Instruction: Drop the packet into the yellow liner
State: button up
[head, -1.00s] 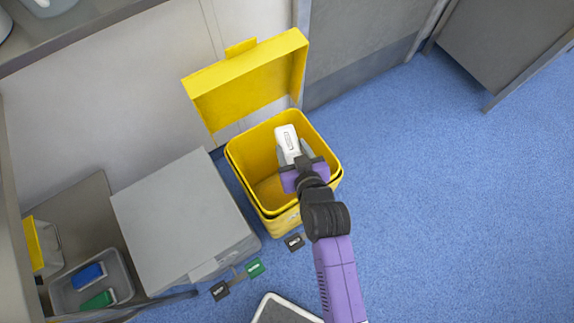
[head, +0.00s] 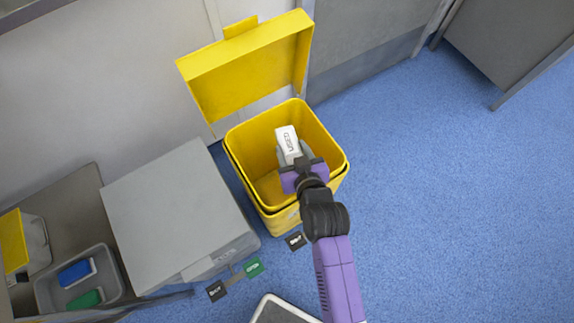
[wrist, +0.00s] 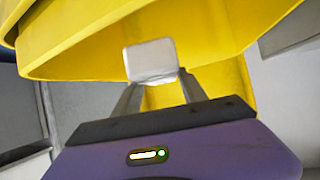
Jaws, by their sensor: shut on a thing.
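The white packet (head: 288,142) has dark print on it, and its plain end shows in the wrist view (wrist: 150,59). My gripper (head: 291,158) is shut on the packet and holds it over the mouth of the yellow liner (head: 236,147). The liner is an open square bin with its yellow lid (head: 250,68) raised at the back. In the wrist view my gripper (wrist: 155,80) has its two grey fingers on either side of the packet, with yellow walls around. How deep the packet sits inside the rim is hard to tell.
A grey box-like unit (head: 175,215) stands just left of the bin. A grey tray (head: 112,262) with a blue and a green item is at lower left. Small black and green labelled tags (head: 254,267) are near the bin's front. Blue floor (head: 430,200) at right is clear.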

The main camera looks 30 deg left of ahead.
jog(key=o, duration=1.5)
jog(key=shift+c, duration=0.2)
jog(key=p+v, duration=0.1)
jog(key=v, duration=0.6)
jog(key=shift+s+d+r+p, duration=0.2)
jog(key=shift+s+d+p, duration=0.05)
jog(key=shift+d+p, duration=0.1)
jog(key=shift+a, duration=0.1)
